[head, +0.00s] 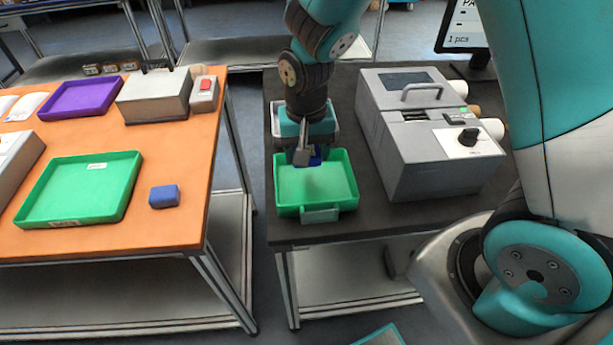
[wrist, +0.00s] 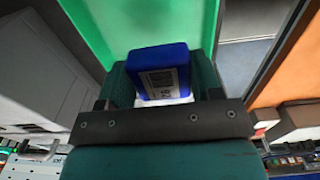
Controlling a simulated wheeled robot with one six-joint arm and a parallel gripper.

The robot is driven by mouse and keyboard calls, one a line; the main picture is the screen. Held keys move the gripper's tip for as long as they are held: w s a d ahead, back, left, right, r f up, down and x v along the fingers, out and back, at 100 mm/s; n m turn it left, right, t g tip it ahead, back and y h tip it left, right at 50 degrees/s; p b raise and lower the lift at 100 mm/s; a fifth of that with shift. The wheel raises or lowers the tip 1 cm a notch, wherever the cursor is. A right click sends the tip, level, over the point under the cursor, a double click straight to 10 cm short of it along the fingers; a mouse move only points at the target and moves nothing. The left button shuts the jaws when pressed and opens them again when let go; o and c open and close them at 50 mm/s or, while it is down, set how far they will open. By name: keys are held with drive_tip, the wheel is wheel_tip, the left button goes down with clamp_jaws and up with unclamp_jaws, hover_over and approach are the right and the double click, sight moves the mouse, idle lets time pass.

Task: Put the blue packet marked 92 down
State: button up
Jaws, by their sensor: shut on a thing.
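The blue packet (wrist: 160,62) is between the fingers of my gripper (wrist: 160,85), which is shut on it. A white label with a barcode shows on the packet in the wrist view. In the head view my gripper (head: 307,156) points down over the green tray (head: 345,196) on the dark table, and only a little of the blue packet (head: 314,161) shows. The green tray (wrist: 110,30) also fills the upper middle of the wrist view. I cannot tell whether the packet touches the tray floor.
A grey machine (head: 425,130) stands close to the tray's right. On the orange table (head: 180,215) at left are another green tray (head: 75,190), a blue block (head: 164,196), a purple tray (head: 80,97) and a grey box (head: 155,97). A gap separates the two tables.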

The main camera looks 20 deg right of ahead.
sight(307, 188)
wheel_tip(307, 188, down, 9)
drive_tip(key=shift+r+p, duration=0.2)
drive_tip(key=shift+p, duration=0.1)
drive_tip(key=shift+f, duration=0.1)
drive_tip(key=o, duration=1)
wheel_tip(307, 188, up, 12)
drive_tip(key=shift+f+b, duration=0.1)
drive_tip(key=shift+b, duration=0.7)
drive_tip(key=s+a+r+n+y, duration=0.1)
drive_tip(key=s+r+n, duration=0.2)
drive_tip(key=s, duration=0.3)
drive_tip(key=s+a+r+n+y, duration=0.1)
drive_tip(key=s+a+r+n, duration=0.1)
drive_tip(key=s+r+n, duration=0.2)
drive_tip(key=s+a+r+n+y, duration=0.1)
drive_tip(key=s+r+n+y, duration=0.1)
drive_tip(key=s+r, duration=0.5)
drive_tip(key=shift+s+a+n, duration=0.3)
drive_tip(key=shift+s+n, duration=0.25)
drive_tip(key=shift+n, duration=0.35)
